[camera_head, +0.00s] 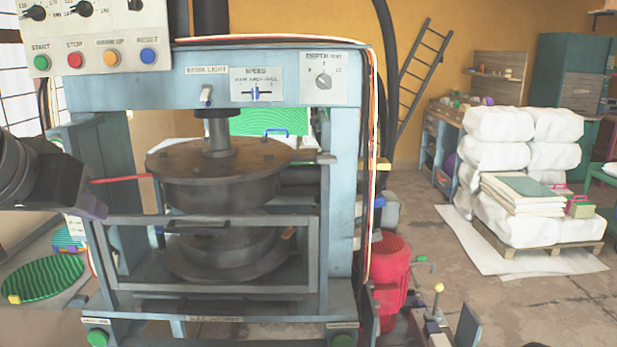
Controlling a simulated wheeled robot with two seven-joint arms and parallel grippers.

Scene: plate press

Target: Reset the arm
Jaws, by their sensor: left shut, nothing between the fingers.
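The press (340,180) stands in front of me, a pale blue frame with a round dark upper platen (225,185) above a lower round die (225,255). A grey guard frame (130,275) crosses its front, low down. My left gripper (95,207) comes in from the left edge and is beside the press's left post. It is shut and holds nothing. My right gripper does not show.
A control box (105,40) with coloured buttons hangs at upper left. A green ribbed disc (45,278) lies at lower left. A red motor (390,280) stands right of the press. White sacks (500,165) sit on a pallet (520,247). Floor is open at lower right.

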